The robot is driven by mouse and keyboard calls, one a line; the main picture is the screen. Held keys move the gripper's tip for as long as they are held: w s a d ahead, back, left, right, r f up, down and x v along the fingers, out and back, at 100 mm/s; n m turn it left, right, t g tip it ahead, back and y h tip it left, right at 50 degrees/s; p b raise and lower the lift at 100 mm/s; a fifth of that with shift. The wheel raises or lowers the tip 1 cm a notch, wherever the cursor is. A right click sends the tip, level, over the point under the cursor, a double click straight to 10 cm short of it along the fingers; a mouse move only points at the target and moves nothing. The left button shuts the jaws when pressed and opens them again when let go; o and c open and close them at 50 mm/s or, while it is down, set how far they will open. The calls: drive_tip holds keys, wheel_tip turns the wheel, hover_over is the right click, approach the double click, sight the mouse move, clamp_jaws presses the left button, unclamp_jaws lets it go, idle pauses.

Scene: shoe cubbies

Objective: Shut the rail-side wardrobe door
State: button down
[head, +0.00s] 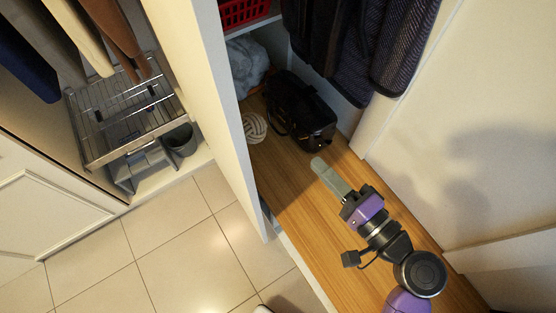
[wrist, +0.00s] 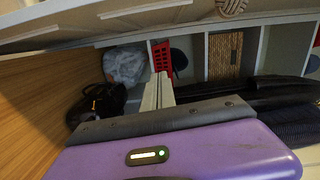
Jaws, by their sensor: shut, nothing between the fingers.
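A white panelled door (head: 50,215) shows at the lower left of the head view, in front of the left bay with its hanging clothes. A plain white upright panel (head: 229,110) divides that bay from the middle one. A wide white panel (head: 480,130) stands at the right. I cannot tell which is the rail-side door, and the rail is hidden. A pale panelled surface (wrist: 120,17) also shows in the wrist view. My gripper (head: 318,163), also in the wrist view (wrist: 160,78), is shut and empty above the wooden floor, apart from the panels.
A black bag (head: 302,110) and a white ball (head: 254,128) lie ahead of my gripper. Dark garments (head: 360,45) hang above. A wire rack (head: 125,105) and a grey bin (head: 181,140) stand at the left. The tiled floor (head: 170,250) in front is mostly clear.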

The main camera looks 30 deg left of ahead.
drive_tip(key=s+a+g+p, duration=0.1)
drive_tip(key=s+a, duration=0.2)
drive_tip(key=a, duration=0.3)
drive_tip(key=s+a+g+y+p, duration=0.1)
drive_tip(key=s+a, duration=0.2)
drive_tip(key=a, duration=0.3)
drive_tip(key=shift+a+r+n+g, duration=0.15)
drive_tip(key=shift+n+g, duration=0.15)
drive_tip(key=shift+n, duration=0.1)
drive_tip(key=shift+s, duration=0.1)
